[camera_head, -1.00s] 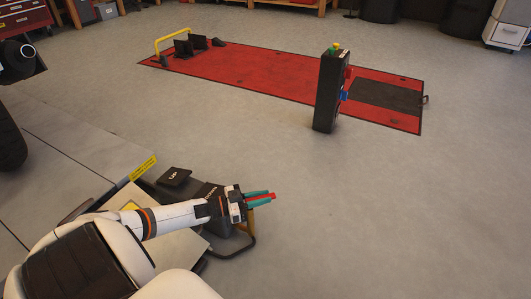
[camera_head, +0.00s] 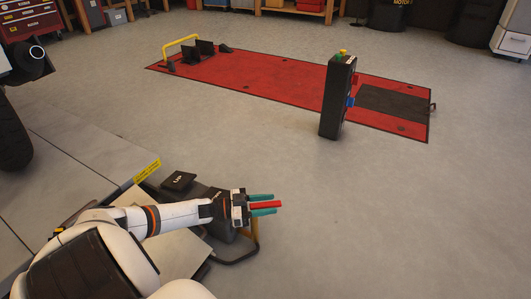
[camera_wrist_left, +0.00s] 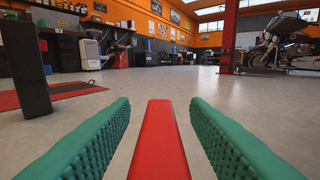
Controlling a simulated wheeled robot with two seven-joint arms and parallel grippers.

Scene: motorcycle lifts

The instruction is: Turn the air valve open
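My left gripper (camera_head: 263,204) has teal fingers that stand apart. A red bar (camera_head: 267,204) runs lengthwise between them, with a gap on both sides; the bar also shows in the left wrist view (camera_wrist_left: 160,140). I cannot tell what the bar is fixed to. The gripper is above the floor beside the near lift's black pedal unit (camera_head: 178,180), which bears the word UP. A black upright post (camera_head: 335,105) stands by the far red lift, with a red part and a blue part (camera_head: 350,102) on its side. No part is clearly labelled as an air valve. My right gripper is out of view.
The near grey lift platform (camera_head: 85,150) is at the left, with a yellow label and a tyre. The red lift (camera_head: 265,80) lies flat farther off. The grey floor to the right is clear.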

